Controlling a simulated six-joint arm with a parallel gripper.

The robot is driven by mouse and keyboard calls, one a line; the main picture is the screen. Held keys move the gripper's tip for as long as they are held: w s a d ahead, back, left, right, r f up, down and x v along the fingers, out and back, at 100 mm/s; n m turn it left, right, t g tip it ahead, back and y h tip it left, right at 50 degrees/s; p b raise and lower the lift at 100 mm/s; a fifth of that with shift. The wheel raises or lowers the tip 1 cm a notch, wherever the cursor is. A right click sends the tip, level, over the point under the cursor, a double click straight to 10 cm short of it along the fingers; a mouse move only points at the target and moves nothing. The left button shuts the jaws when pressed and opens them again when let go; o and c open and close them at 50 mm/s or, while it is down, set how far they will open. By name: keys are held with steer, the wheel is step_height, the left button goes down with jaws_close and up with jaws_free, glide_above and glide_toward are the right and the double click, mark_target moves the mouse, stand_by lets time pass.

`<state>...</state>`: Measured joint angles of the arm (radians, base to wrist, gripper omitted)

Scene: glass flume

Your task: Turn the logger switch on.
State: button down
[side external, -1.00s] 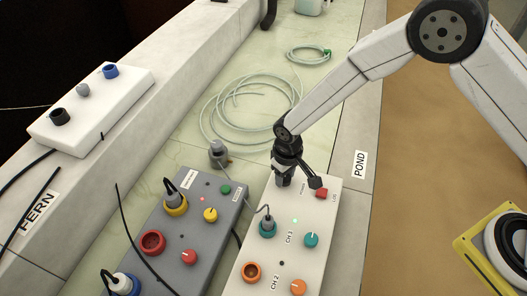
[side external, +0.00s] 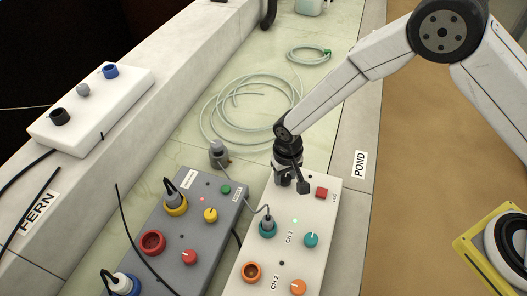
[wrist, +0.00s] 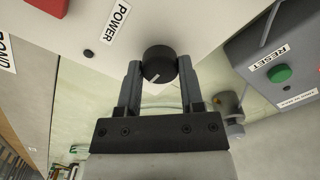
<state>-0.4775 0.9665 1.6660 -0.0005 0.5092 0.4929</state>
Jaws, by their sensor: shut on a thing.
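The white logger box (side external: 262,205) lies on the pale green bench, with a red square button (side external: 321,193) near its far right corner. In the wrist view a round black knob (wrist: 157,62) stands on the white box face (wrist: 190,18) beside a POWER label (wrist: 117,23). It has a short pale mark on it. My gripper (side external: 285,182) is down at the far end of the box, and its two fingers are closed on the knob from both sides. The knob is hidden by my gripper in the side view.
A grey box (side external: 190,225) with coloured knobs and plugs lies close on the left. A thin cable runs to a teal plug (side external: 267,227) just in front of my gripper. Coiled clear tubing (side external: 245,100) lies behind.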

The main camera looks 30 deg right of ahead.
mark_target(286, 177)
steer(key=shift+c, duration=1.1)
jaws_free()
steer(key=shift+r, duration=3.95)
steer(key=shift+d, duration=0.1)
steer(key=s+d+r+t, duration=0.1)
steer(key=s+d+r, duration=0.2)
steer(key=d, duration=0.4)
steer(key=s+d+r, duration=0.3)
steer(key=s+d, duration=0.3)
steer(key=d, duration=0.1)
steer(key=s+d+r+t, duration=0.1)
steer(key=s+d+r, duration=0.3)
steer(key=d, duration=0.3)
steer(key=shift+s+d+t, duration=0.2)
steer(key=shift+s+t, duration=0.1)
